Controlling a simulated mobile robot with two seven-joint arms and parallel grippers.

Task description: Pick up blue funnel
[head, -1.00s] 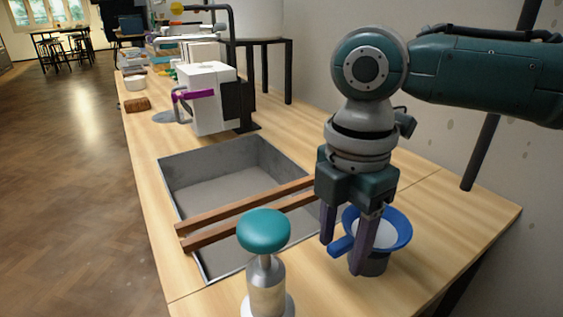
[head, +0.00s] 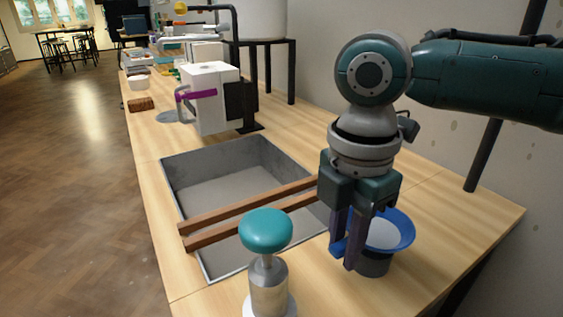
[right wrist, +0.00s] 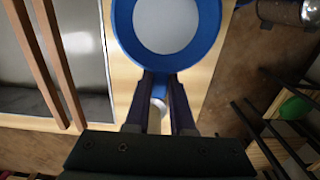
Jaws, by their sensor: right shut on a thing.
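The blue funnel (head: 397,228) rests in a dark grey cup (head: 373,264) on the wooden bench, to the right of the sink. It has a wide blue rim and a pale inside. My right gripper (head: 347,256) points down and is shut on the funnel's blue handle at its left side. The right wrist view shows the funnel's round rim (right wrist: 124,30) just beyond the fingertips (right wrist: 160,84), with the handle between the fingers. My left gripper is in neither current view.
A grey sink (head: 215,192) with two wooden bars (head: 235,226) across it lies left of the gripper. A teal-topped metal thing (head: 266,231) stands at the front. A white box-like thing (head: 209,100) with a purple strip stands behind the sink.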

